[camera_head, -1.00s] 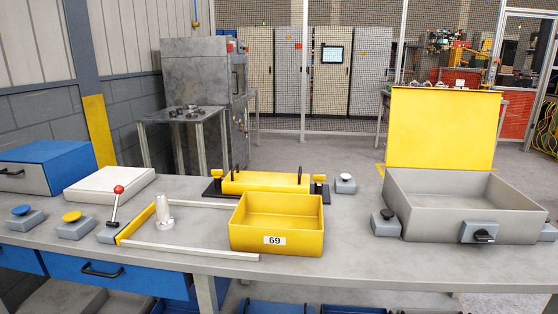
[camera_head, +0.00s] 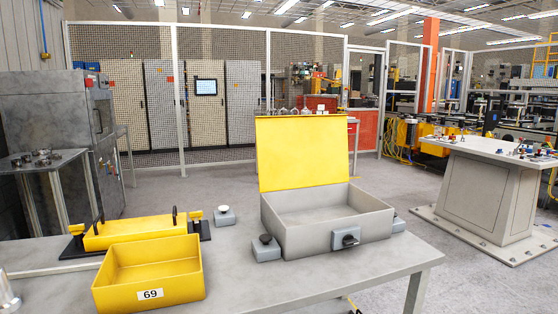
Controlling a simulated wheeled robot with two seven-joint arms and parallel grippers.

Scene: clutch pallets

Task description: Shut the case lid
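The case (camera_head: 375,228) is a grey open box on the right part of the workbench. Its yellow lid (camera_head: 302,153) stands upright at the back edge, so the case is open. The case looks empty inside. A grey latch block with a black handle (camera_head: 346,238) is on its front.
A yellow bin marked 69 (camera_head: 150,275) stands left of the case on the workbench (camera_head: 330,283). Behind it is a yellow fixture (camera_head: 135,231). Grey button boxes (camera_head: 266,249) flank the case. A separate control table (camera_head: 490,185) stands at the right, across open floor.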

